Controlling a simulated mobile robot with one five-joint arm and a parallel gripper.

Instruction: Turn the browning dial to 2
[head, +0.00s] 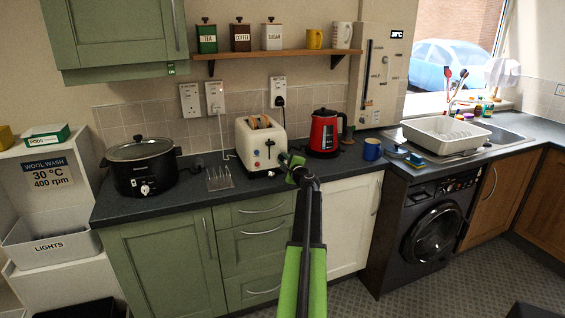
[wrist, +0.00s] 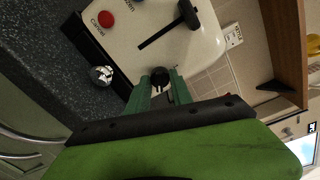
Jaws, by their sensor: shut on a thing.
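The cream toaster (head: 262,143) stands on the dark worktop, with two browned slices in its top slots. It fills the top of the wrist view (wrist: 150,40), turned on its side. My gripper (head: 290,168) is at the toaster's lower right front. In the wrist view my green fingers (wrist: 161,84) are closed around a small dark knob (wrist: 160,74), the browning dial, on the toaster's face. The dial's marks and pointer cannot be read. A red cancel button (wrist: 106,19) and the black lever (wrist: 182,28) are nearby. My arm hides part of the toaster's right side in the head view.
A black slow cooker (head: 140,167) and a wire rack (head: 219,179) are left of the toaster. A shelf (head: 275,53) hangs above. A shiny round object (wrist: 101,74) shows near the toaster.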

